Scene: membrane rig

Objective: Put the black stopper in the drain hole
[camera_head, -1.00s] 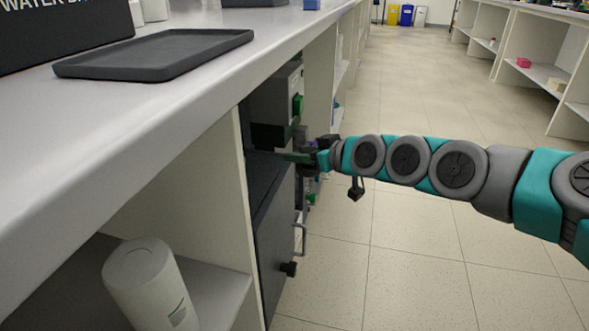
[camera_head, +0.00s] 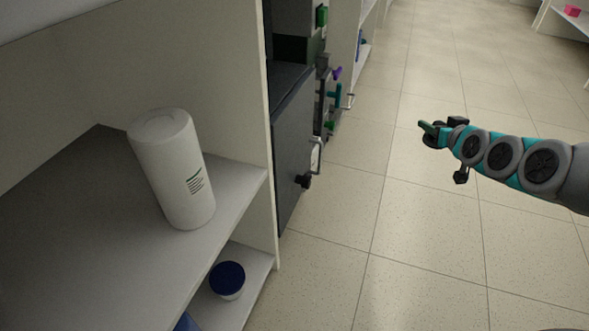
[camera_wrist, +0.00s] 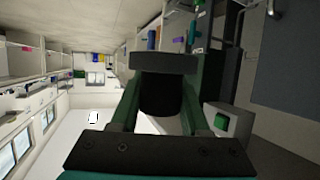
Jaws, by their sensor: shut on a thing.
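My gripper (camera_head: 432,131) is out over the aisle floor, to the right of and apart from the rig, with its teal-green fingers pointing left. In the wrist view, the fingers are shut on the black stopper (camera_wrist: 160,95), a dark round body with a wide dark bar across its far end. In the head view the stopper is too small to make out clearly. I cannot make out the drain hole in either view.
The aisle floor (camera_head: 420,250) is clear.

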